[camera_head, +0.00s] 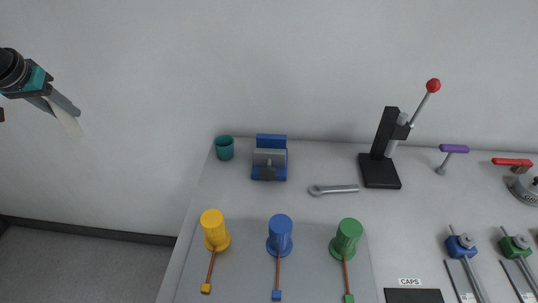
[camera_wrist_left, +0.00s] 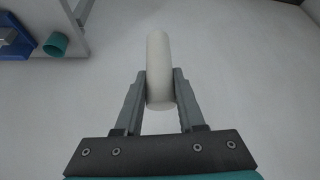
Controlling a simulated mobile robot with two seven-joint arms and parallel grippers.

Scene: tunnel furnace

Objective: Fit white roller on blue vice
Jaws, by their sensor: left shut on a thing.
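My left gripper (camera_head: 61,107) is at the upper left of the head view, away from the table. It is shut on the white roller (camera_head: 66,122), which sticks out past the fingers. In the left wrist view the roller (camera_wrist_left: 158,60) is a plain white cylinder clamped between both fingers (camera_wrist_left: 161,78). The blue vice (camera_head: 271,142), with a grey middle part, stands at the table's back left, well to the right of the gripper. Part of the vice (camera_wrist_left: 19,48) shows at the upper left of the wrist view. My right gripper is not in view.
A teal cup (camera_head: 224,148) stands just left of the vice. A wrench (camera_head: 335,189) and a black lever press (camera_head: 381,172) are to its right. Yellow (camera_head: 213,229), blue (camera_head: 280,236) and green (camera_head: 346,238) cylinders stand in front. Open floor lies left of the table.

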